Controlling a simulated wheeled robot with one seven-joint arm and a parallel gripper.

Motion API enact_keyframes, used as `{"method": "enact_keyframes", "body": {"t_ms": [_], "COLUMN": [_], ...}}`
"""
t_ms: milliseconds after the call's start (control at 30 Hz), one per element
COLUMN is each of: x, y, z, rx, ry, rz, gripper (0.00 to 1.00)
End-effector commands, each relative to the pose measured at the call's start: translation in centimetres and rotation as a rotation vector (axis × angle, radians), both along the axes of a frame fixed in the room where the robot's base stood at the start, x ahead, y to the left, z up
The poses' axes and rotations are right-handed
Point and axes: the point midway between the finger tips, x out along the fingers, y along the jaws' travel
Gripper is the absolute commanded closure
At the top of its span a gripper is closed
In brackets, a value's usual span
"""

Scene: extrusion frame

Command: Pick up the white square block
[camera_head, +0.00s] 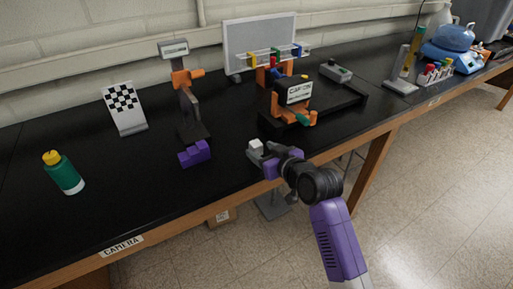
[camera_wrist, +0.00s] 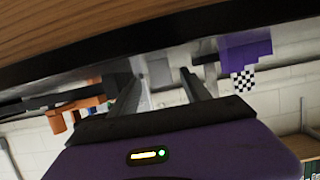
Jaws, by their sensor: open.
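The white square block (camera_head: 256,146) is small and sits near the front edge of the black bench, right at the tip of my gripper (camera_head: 266,158). In the wrist view my gripper (camera_wrist: 158,80) has its two dark fingers spread apart. A pale grey-white shape, likely the block (camera_wrist: 159,70), shows between and beyond the fingertips. I cannot tell whether the fingers touch it. The gripper's near parts hide the block's lower side in the head view.
A purple stepped block (camera_head: 195,153) stands left of the gripper. An orange-and-black fixture (camera_head: 298,94) is behind and to the right. A checkered board (camera_head: 124,108) and a green bottle (camera_head: 62,172) stand farther left. The bench between them is clear.

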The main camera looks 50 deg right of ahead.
Motion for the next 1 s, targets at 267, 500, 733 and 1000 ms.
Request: {"method": "enact_keyframes", "body": {"t_ms": [267, 500, 733, 1000], "x": [3.3, 3.6, 3.6, 3.6], "y": [-0.8, -0.9, -0.9, -0.9], "z": [-1.1, -1.4, -1.4, -1.3], "rx": [0.0, 0.0, 0.0, -0.001], "ry": [-0.001, -0.001, -0.001, -0.002], "rz": [0.0, 0.0, 0.0, 0.0], "gripper": [0.45, 0.45, 0.78, 1.0]}}
